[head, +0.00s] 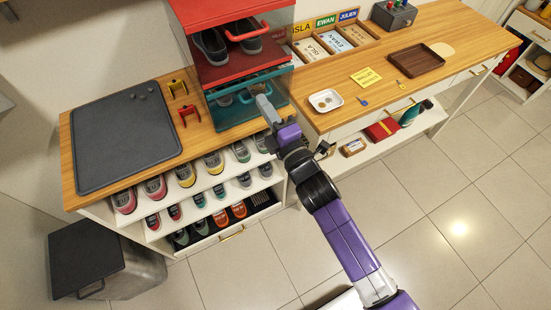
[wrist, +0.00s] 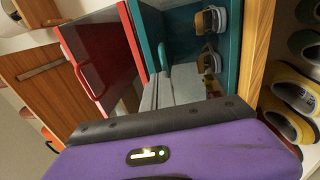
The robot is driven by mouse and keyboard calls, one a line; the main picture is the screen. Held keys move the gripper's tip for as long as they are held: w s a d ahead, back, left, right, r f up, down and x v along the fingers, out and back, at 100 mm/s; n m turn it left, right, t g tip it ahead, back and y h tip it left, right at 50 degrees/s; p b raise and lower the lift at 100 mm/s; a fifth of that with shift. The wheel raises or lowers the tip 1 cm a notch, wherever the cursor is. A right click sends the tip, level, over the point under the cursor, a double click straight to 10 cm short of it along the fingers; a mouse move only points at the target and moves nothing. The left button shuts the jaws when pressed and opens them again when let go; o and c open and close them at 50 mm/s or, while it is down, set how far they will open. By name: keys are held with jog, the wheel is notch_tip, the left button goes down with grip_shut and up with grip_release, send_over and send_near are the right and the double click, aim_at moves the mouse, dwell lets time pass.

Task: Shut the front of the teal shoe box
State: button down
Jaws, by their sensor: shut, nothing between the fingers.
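The teal shoe box (head: 236,114) sits on the wooden top of the shoe cabinet, directly under a red shoe box (head: 221,73). Shoes show inside the teal box in both views. In the wrist view the teal box (wrist: 229,47) is at the upper middle, with the shoes at its right. My gripper (head: 262,99) is shut and empty at the right part of the teal box's front. Its grey fingers (wrist: 162,82) reach up against the teal in the wrist view. I cannot tell whether they touch it or how far its front stands open.
The red box (wrist: 103,58) is close on the left in the wrist view. A dark grey mat (head: 122,137) lies left of the boxes. Cubbies with several shoes (head: 186,174) are below. A wooden desk (head: 440,40) with a white dish (head: 326,100) stands at right.

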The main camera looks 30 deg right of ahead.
jog(key=shift+w+r+p, duration=0.25)
jog(key=shift+w+p, duration=0.05)
jog(key=shift+p, duration=0.15)
jog(key=shift+w+d+r+p, duration=0.1)
jog(key=shift+w+r+p, duration=0.05)
jog(key=shift+w+p, duration=0.2)
jog(key=shift+w+r, duration=0.15)
jog(key=shift+r, duration=0.1)
